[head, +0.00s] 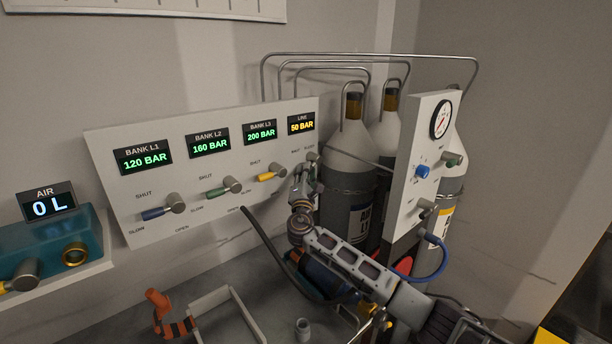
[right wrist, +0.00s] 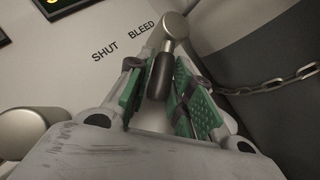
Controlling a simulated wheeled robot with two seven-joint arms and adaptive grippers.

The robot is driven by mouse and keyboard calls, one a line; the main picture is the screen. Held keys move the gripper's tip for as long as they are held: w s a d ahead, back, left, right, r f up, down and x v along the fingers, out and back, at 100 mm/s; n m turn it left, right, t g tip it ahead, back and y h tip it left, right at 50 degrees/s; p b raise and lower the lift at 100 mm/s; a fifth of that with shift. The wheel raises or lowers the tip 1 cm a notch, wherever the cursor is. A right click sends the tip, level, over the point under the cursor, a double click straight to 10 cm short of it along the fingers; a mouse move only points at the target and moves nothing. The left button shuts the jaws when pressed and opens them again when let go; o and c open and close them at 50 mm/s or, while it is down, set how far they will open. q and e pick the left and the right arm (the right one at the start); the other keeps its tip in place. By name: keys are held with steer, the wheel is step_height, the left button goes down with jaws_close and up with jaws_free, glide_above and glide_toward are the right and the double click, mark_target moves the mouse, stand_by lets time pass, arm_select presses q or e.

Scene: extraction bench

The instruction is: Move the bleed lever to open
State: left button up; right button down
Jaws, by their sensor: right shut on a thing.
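The bleed lever has a metal hub and a dark handle (right wrist: 160,78) in the right wrist view, by the printed words SHUT and BLEED. Its hub (head: 313,157) shows at the right end of the panel in the head view, under the LINE display. My right gripper (right wrist: 160,88) is shut on the dark handle, between its green pads. In the head view the right gripper (head: 304,182) is at the panel's right end and hides most of the handle. The handle points from the hub down toward the gripper's palm. My left gripper is not in view.
The white panel (head: 110,185) also carries levers with blue (head: 153,213), green (head: 217,191) and yellow (head: 266,177) handles. Chained gas cylinders (head: 350,155) stand close right of the gripper. A gauge panel (head: 402,185) stands farther right. An orange-black object (head: 160,310) is on the bench.

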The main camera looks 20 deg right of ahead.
steer(key=c, duration=1.3)
jaws_free()
steer(key=shift+o, duration=0.2)
steer(key=v, duration=1.2)
steer(key=shift+f, duration=0.15)
